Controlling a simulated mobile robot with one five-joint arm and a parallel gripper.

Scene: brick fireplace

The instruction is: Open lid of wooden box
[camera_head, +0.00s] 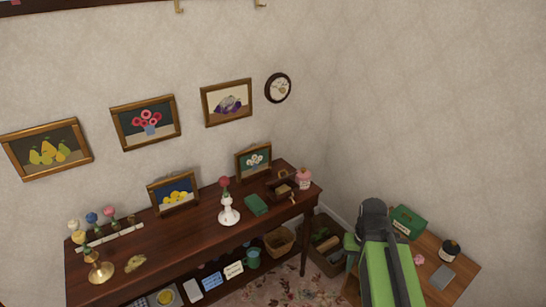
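A small dark brown wooden box (279,188) sits at the back right end of the long dark wooden table. A lighter brown patch shows on or in it, and a small round tan thing shows at its back edge. It is too small to tell whether its lid is up or down. My green and dark grey arm is at the lower right, in front of a lower wooden table and well apart from the box. My gripper's fingers are not visible.
The long table (185,238) also holds a green book (256,205), a white stand (229,211), a pink-topped jar (304,179) and framed pictures close to the box. An open crate (338,262) stands on the floor. The lower table (432,285) holds a green box (407,221) and a dark jar (449,250).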

